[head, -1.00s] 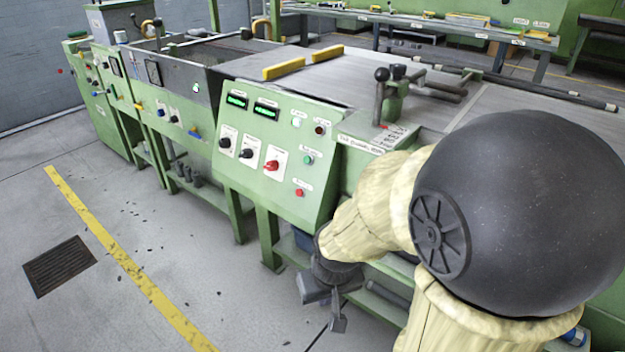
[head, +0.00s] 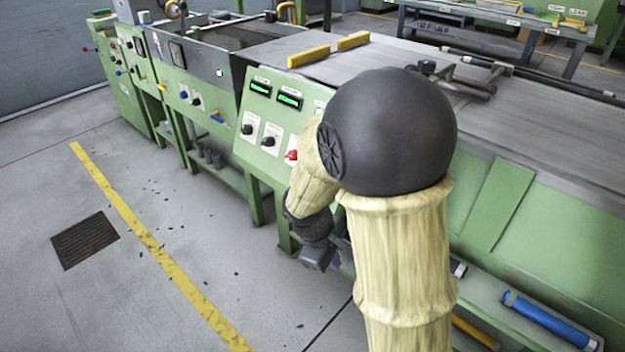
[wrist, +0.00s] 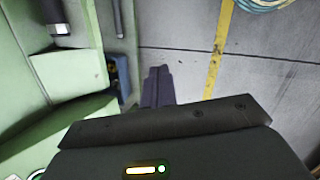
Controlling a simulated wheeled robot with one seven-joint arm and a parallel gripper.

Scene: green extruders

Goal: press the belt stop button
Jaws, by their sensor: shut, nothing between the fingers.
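In the wrist view the fingers of my gripper (wrist: 158,80) are together and empty, above the floor beside green machine parts. No button can be made out clearly in the wrist view.
The long green machine with its grey top (head: 540,125) runs behind my arm. A lower shelf holds a blue cylinder (head: 548,322). Open floor with a yellow line (head: 150,245) and a drain grate (head: 85,240) lies at the left. A coiled hose (wrist: 262,4) is on the floor.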

